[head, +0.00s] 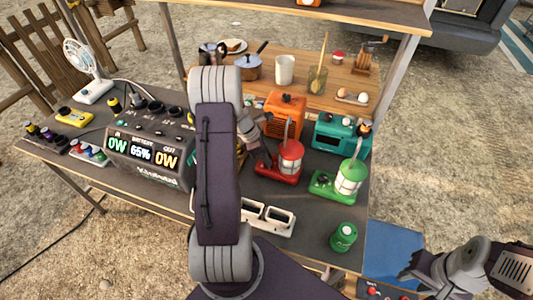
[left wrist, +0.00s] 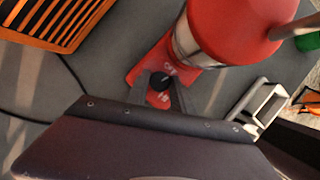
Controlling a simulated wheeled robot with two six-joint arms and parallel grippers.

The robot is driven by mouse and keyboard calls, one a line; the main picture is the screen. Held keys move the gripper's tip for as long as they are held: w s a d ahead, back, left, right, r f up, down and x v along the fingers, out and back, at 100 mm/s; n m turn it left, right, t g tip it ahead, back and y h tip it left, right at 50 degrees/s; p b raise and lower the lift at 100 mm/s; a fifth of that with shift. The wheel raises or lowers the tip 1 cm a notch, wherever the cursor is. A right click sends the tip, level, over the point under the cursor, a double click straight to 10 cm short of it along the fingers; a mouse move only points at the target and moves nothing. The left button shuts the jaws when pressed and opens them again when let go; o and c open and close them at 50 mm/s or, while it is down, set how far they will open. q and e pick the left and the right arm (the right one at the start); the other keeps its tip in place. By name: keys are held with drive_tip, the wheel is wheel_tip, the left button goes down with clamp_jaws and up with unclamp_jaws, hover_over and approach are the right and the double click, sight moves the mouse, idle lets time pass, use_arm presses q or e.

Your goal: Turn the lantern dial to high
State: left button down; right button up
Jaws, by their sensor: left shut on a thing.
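The red lantern (head: 289,158) stands on the grey table, with its red base towards me. In the left wrist view the lantern (left wrist: 235,28) is close, and its small black dial (left wrist: 159,79) sits on the base. White marks show beside the dial but are too small to read. My left gripper (left wrist: 160,88) is shut on the dial, one finger at each side. In the head view my left arm hides part of this area. My right gripper (head: 408,272) is at the lower right, away from the lanterns; its jaw opening is unclear.
A green lantern (head: 349,178) stands right of the red one. An orange heater-like box (head: 285,112) and a teal radio-like box (head: 341,138) are behind. A power station (head: 148,150) stands left. A white socket strip (head: 268,217) and a green canister (head: 343,237) lie nearer.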

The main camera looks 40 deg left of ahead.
use_arm(q)
drive_tip(key=m+p, duration=0.1)
drive_tip(key=m+g+p, duration=0.1)
drive_tip(key=m, duration=0.1)
drive_tip(key=shift+w+a+r+m+h+p, duration=0.1)
drive_tip(key=shift+r+m+h+p, duration=0.15)
drive_tip(key=shift+m+h+p, duration=0.15)
drive_tip(key=m+g+p, duration=0.1)
drive_tip(key=m, duration=0.1)
drive_tip(key=shift+w+f+m, duration=0.1)
drive_tip(key=shift+m, duration=0.3)
drive_tip(key=m+g+p, duration=0.1)
drive_tip(key=m, duration=0.1)
drive_tip(key=shift+m, duration=0.3)
drive_tip(key=m+g, duration=0.1)
drive_tip(key=m, duration=0.2)
drive_tip(key=shift+w+f+m+g, duration=0.1)
drive_tip(key=shift+w+m+g, duration=0.05)
drive_tip(key=shift+m+g, duration=0.2)
drive_tip(key=c, duration=1.1)
unclamp_jaws()
drive_tip(key=v, duration=0.9)
drive_tip(key=shift+a, duration=0.1)
